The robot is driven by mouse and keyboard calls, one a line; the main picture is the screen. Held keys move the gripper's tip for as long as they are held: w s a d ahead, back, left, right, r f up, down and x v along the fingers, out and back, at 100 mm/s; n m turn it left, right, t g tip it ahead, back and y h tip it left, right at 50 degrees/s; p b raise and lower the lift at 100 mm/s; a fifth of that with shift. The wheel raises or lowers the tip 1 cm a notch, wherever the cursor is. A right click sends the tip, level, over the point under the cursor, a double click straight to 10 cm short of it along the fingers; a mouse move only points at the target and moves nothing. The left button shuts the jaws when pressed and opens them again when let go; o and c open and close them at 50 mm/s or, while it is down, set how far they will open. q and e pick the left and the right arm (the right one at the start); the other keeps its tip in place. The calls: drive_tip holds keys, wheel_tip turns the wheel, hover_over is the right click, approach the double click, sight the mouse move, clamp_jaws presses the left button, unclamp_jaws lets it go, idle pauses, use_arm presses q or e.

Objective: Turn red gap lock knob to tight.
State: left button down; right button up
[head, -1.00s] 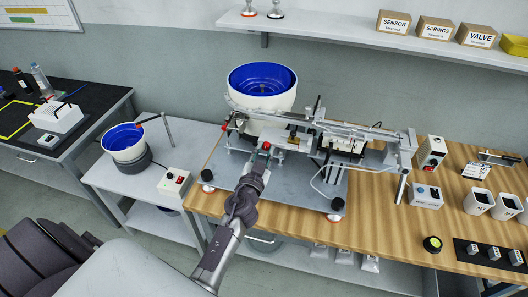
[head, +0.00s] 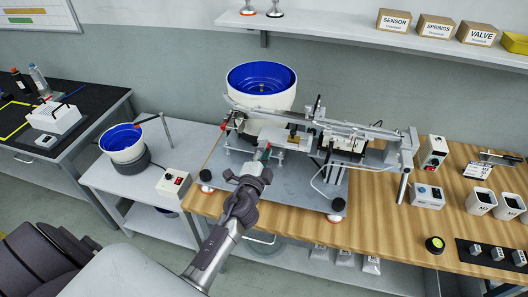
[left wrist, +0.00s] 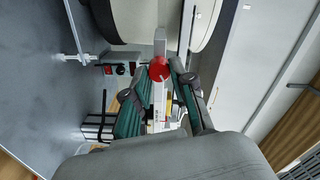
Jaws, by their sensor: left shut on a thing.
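The red gap lock knob (left wrist: 159,69) shows in the left wrist view as a round red ball between the tips of my left gripper (left wrist: 162,73). The two green-padded fingers close on it from both sides. In the head view my left gripper (head: 264,155) reaches over the front of the grey machine plate, below the feeder rail. There the gripper mostly hides the knob. No tight marking is readable. My right gripper is not in view.
The white bowl feeder with blue inside (head: 262,88) stands behind my gripper. The metal rail assembly (head: 345,130) runs to the right, close above it. A red-tipped part (head: 223,126) sits to the left. The wooden bench front (head: 290,222) is clear.

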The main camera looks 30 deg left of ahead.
use_arm(q)
drive_tip(key=shift+m, duration=2.9)
drive_tip(key=c, duration=1)
unclamp_jaws()
drive_tip(key=shift+w, duration=0.1)
drive_tip(key=shift+o, duration=0.2)
drive_tip(key=shift+f, duration=0.1)
drive_tip(key=v, duration=1.2)
